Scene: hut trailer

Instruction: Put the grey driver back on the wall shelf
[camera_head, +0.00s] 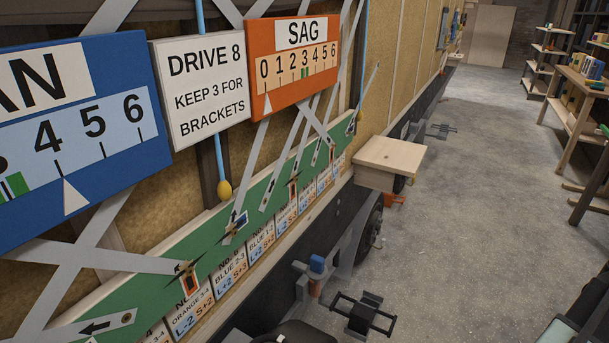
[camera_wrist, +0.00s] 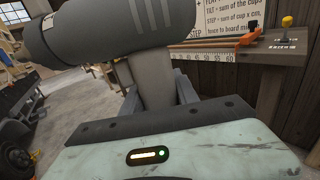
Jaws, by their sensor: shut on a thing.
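The grey driver (camera_wrist: 125,38) fills much of the wrist view. My gripper (camera_wrist: 158,95) is shut on the handle, with a blue-grey finger on each side; the contact is partly hidden. In the head view, a pale wooden shelf (camera_head: 388,153) juts from the wall past the green board; its visible top is bare. I cannot make out the driver or gripper in the head view.
A green board (camera_head: 150,270) with crossing grey straps runs along the left wall, under signs (camera_head: 295,60). Black-handled hardware (camera_head: 362,312) stands out low by the wall. The concrete floor (camera_head: 460,240) is clear; benches (camera_head: 580,105) stand right. The wrist view shows a ledge (camera_wrist: 250,45) with an orange lever.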

